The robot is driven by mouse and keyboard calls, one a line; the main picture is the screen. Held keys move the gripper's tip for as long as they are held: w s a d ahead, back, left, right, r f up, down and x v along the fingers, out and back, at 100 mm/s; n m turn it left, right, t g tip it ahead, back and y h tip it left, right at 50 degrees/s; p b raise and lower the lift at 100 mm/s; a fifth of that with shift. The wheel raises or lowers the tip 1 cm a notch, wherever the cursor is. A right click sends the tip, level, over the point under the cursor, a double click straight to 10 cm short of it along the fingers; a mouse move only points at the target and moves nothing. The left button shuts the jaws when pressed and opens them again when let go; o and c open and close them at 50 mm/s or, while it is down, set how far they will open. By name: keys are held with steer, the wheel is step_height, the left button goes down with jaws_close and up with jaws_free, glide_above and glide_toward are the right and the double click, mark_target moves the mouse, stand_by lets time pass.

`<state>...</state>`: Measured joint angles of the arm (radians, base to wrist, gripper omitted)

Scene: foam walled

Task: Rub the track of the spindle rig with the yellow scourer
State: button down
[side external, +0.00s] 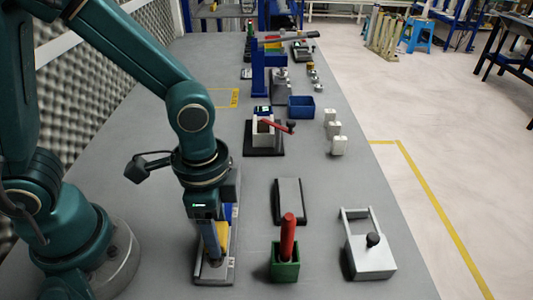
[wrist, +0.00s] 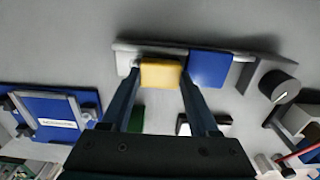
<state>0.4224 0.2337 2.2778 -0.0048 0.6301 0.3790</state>
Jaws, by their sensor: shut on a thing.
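My gripper (wrist: 160,78) is shut on the yellow scourer (wrist: 161,73), a small block between the two fingertips. In the wrist view the scourer is over the long grey track (wrist: 128,49) of what looks like the spindle rig, beside its blue block (wrist: 210,68). I cannot tell whether the scourer touches the track. In the side view my gripper (side external: 214,240) points down over the rig's grey base (side external: 214,275). The scourer (side external: 222,233) shows partly behind a finger, and the arm hides much of the rig.
Right of the rig are a green holder (side external: 285,268) with a red handle (side external: 288,235), a grey block (side external: 289,198) and a silver fixture (side external: 371,258) with a black knob. Farther back are a red-levered device (side external: 266,133), white blocks (side external: 334,128) and a blue bin (side external: 301,110).

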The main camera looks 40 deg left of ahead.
steer(key=shift+w+a, duration=0.4)
steer(key=shift+s+d+r, duration=0.15)
steer(key=shift+s+d, duration=1.1)
steer(key=shift+s, duration=0.05)
steer(key=shift+s+d, duration=1.25)
steer(key=shift+r, duration=2.85)
steer(key=shift+r, duration=1.5)
